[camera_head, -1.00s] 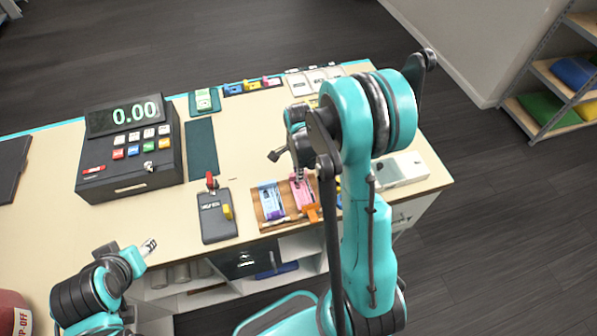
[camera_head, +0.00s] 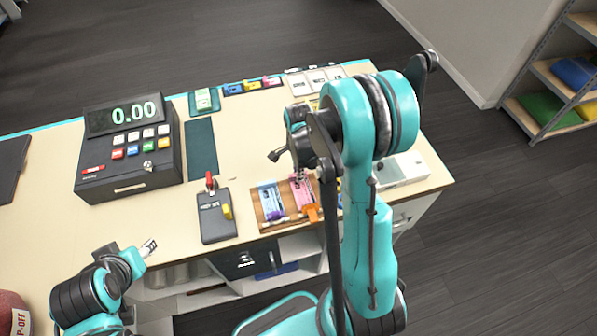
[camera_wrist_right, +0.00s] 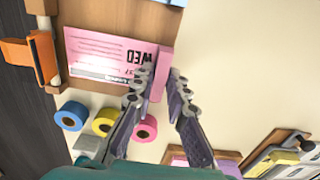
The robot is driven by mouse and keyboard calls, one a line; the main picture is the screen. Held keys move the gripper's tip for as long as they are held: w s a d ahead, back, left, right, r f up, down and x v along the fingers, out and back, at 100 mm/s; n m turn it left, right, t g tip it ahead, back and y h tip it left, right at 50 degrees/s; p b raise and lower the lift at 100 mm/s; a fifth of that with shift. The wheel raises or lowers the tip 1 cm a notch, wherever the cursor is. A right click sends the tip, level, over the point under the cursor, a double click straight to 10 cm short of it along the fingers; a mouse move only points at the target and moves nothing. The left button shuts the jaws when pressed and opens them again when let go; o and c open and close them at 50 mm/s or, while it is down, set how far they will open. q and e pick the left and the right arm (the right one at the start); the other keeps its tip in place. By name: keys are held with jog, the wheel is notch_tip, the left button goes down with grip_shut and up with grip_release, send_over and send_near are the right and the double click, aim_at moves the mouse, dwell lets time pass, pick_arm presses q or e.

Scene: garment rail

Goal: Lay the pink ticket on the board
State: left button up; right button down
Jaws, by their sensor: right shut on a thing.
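The pink ticket (camera_wrist_right: 110,55) lies flat over the wooden board (camera_wrist_right: 100,97) in the right wrist view, its printed face up; whether it fully touches the board I cannot tell. My right gripper (camera_wrist_right: 163,88) is shut on the ticket's folded, raised pink edge. In the head view the pink ticket (camera_head: 302,194) shows beside a blue ticket (camera_head: 269,197) on the board (camera_head: 258,212), and my right arm partly hides the gripper. My left gripper (camera_head: 147,247) is at the table's front edge, away from the board; its jaws are too small to read.
An orange clip (camera_wrist_right: 20,62) sits at the board's edge. Blue (camera_wrist_right: 70,116), yellow (camera_wrist_right: 104,121) and pink (camera_wrist_right: 145,128) rolls stand close beside it.

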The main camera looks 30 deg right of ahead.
jog(key=shift+f, duration=0.1)
dwell(0.5)
jog(key=c, duration=1)
grip_release()
jog(key=shift+o, duration=0.2)
jog(key=shift+r+p, duration=1.45)
jog(key=shift+r, duration=1.05)
jog(key=shift+r, duration=0.1)
notch_tip(320, 180, up, 5)
jog(key=p, duration=0.3)
